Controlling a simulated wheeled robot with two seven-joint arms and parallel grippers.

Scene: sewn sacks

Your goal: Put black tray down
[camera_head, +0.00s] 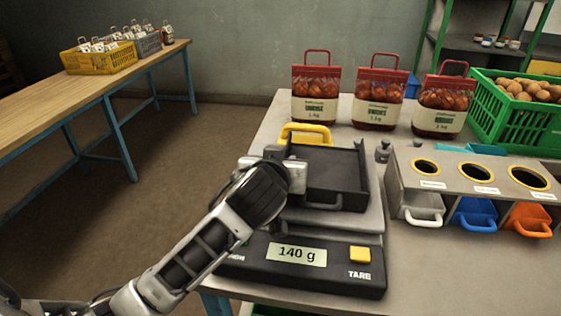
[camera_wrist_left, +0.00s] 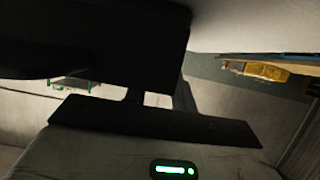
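The black tray (camera_head: 336,172) is over the scale's plate (camera_head: 350,221) in the head view, roughly level and empty-looking. Whether it rests fully on the plate cannot be told. My left gripper (camera_head: 294,176) is at the tray's left side, its fingers against or very near the left wall. In the left wrist view a large dark shape, probably the tray (camera_wrist_left: 100,40), fills the top left close ahead of the gripper. The finger gap is hidden. My right gripper is not in view.
The scale display (camera_head: 296,254) reads 140 g. A yellow handled piece (camera_head: 306,131) is behind the tray. Several filled red sacks (camera_head: 378,98) stand at the back. A grey holder (camera_head: 470,172) with scoops is right of the scale. A green crate (camera_head: 515,125) stands back right.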

